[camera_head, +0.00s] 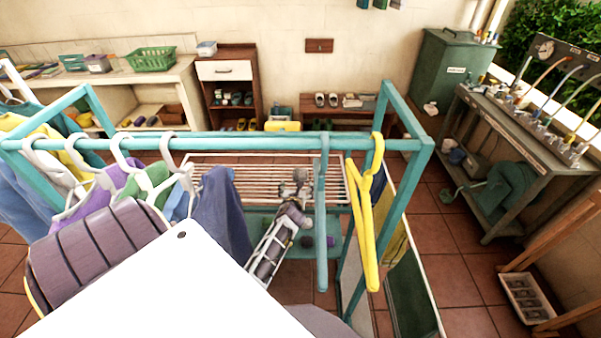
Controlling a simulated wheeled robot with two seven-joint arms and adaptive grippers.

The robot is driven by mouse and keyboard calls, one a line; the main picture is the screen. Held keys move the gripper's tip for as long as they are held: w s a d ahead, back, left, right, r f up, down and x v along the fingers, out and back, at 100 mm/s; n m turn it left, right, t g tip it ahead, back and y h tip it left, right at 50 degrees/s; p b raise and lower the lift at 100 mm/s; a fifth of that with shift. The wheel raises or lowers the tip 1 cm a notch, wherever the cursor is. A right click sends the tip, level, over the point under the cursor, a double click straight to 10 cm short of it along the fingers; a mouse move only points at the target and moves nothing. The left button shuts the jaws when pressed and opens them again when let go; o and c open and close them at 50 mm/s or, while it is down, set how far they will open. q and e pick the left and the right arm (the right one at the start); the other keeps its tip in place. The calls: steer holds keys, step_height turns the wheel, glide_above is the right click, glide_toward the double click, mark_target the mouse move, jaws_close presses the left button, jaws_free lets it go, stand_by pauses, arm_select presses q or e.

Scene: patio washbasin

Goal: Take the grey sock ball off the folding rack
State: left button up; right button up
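The folding rack (235,184) has pale slats and stands behind the teal clothes rail, with a teal lower shelf. A small grey lump (300,174), which looks like the grey sock ball, shows over the slats. A gripper of mine (296,188), apparently the right, reaches up over the rack with its tip at this lump. The fingers are small and dark, and I cannot tell whether they are closed on the lump or only beside it. My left gripper does not show; a ribbed purple-grey part of mine fills the lower left.
The teal clothes rail (270,143) crosses in front, with hung clothes (222,210) at left and a yellow hanger (365,215) at right. Small dark items (307,242) lie on the lower shelf. A workbench (520,125) stands at right; tiled floor (450,270) is open between.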

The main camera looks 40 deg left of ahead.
mark_target(300, 177)
arm_select(q)
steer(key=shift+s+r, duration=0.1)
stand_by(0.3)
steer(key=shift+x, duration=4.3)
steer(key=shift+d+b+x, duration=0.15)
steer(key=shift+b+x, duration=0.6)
steer(key=shift+b, duration=0.05)
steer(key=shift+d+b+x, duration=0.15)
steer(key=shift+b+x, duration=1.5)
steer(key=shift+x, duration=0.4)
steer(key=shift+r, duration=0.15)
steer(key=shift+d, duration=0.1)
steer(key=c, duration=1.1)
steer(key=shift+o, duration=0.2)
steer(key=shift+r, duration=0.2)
